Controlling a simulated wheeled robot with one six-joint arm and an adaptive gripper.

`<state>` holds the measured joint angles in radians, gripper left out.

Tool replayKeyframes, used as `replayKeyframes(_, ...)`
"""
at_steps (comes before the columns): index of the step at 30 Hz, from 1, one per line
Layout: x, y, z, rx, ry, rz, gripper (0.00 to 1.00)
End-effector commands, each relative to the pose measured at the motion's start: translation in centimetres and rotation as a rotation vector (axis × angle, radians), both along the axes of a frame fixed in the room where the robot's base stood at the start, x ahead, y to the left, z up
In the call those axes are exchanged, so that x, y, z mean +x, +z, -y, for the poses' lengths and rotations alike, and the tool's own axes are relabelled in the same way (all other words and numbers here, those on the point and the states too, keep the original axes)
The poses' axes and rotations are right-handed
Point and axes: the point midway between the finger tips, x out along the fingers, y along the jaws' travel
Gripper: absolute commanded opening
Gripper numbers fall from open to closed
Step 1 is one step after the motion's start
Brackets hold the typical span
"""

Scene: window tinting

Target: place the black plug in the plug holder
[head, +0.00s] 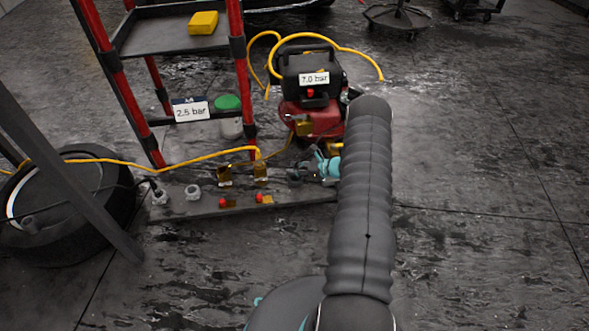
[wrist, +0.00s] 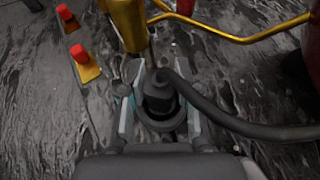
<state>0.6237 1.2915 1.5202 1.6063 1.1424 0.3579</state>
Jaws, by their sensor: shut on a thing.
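The black plug (wrist: 158,98) stands between the two fingers of my gripper (wrist: 159,112) in the wrist view, with its black cable (wrist: 235,123) curving off to the right. My gripper is shut on it. A dark round rim shows around the plug's lower part; I cannot tell whether it belongs to the plug or to a holder. In the head view my gripper (head: 316,168) is low at the right end of the floor board, partly hidden by my arm. The plug holder cannot be made out for certain; two pale ring-shaped fittings (head: 192,192) sit on the board's left part.
Two red-knobbed brass pieces (wrist: 86,65) lie nearby. A compressor (head: 308,80) stands behind, a red-framed cart (head: 240,70) and a tyre (head: 60,235) at left. The right floor is clear.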

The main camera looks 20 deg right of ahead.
Motion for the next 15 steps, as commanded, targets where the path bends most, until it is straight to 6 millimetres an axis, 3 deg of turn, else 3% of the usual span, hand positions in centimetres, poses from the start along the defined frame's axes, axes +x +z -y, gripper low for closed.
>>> replayKeyframes(8, 0.0, -0.32, 0.04, 0.0, 0.0, 0.0, 0.0)
replayKeyframes(9, 0.0, -0.24, 0.04, 0.0, 0.0, 0.0, 0.37)
replayKeyframes(12, -0.01, -0.18, 0.05, 0.0, -0.001, 0.0, 0.57)
replayKeyframes(15, -0.01, -0.18, 0.05, 0.0, -0.001, 0.0, 0.57)
